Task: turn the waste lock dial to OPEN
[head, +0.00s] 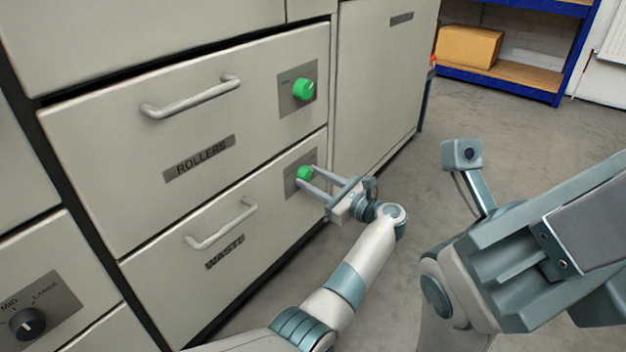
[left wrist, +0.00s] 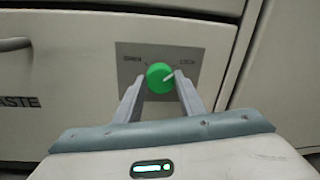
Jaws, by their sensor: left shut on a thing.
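The waste lock dial (head: 304,173) is a green knob on a grey plate at the right end of the drawer labelled WASTE (head: 225,255). In the left wrist view the dial (left wrist: 158,77) shows a pale pointer line aimed up and right, towards the LOCK mark; the OPEN mark is at its upper left. My left gripper (head: 307,175) has its two fingers on either side of the dial, shut on it. My right arm is at the right of the head view; its fingertips cannot be made out.
The ROLLERS drawer (head: 120,165) above has its own green dial (head: 303,89) and a bar handle (head: 190,98). The WASTE drawer's handle (head: 222,226) is left of my left gripper. A black dial (head: 27,324) is at lower left. Floor (head: 500,130) is clear on the right.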

